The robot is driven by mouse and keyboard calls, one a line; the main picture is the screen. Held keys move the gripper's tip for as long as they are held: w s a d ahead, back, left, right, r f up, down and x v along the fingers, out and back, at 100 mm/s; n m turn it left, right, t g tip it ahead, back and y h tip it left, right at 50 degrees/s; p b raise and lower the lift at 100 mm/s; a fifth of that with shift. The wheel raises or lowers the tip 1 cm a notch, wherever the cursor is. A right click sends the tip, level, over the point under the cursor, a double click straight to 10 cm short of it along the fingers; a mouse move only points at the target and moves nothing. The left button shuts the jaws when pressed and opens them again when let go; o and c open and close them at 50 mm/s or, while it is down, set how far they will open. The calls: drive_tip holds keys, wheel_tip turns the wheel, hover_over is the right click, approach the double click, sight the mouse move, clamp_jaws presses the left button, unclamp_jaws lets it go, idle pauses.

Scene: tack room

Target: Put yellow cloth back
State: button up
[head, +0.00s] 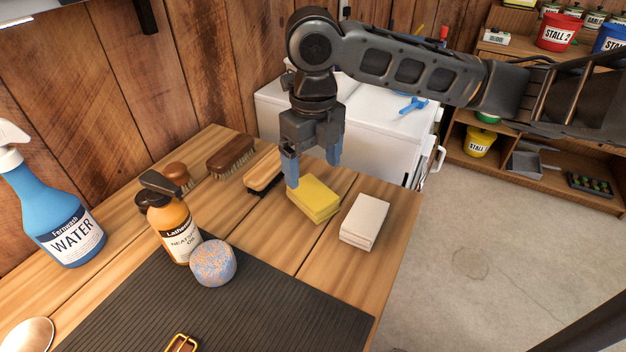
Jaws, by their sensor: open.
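The yellow cloth (316,200) is a folded stack lying flat on the wooden bench, near its right end. My gripper (312,171) is open and points down over the far edge of the yellow cloth. The left finger overlaps the cloth's far left corner in the picture, and the right finger is beyond its far side. I cannot tell whether either finger touches the cloth.
Left of the yellow cloth are a brush (264,172), a darker brush (231,155), an orange pump bottle (173,222) and a speckled sponge (213,263). A blue spray bottle (55,215) stands far left. A dark ribbed mat (270,310) covers the front. A white chest (385,130) stands behind.

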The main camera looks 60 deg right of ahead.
sight(314, 193)
wheel_tip(314, 193, up, 6)
drive_tip(key=shift+s, duration=0.1)
idle(0.8)
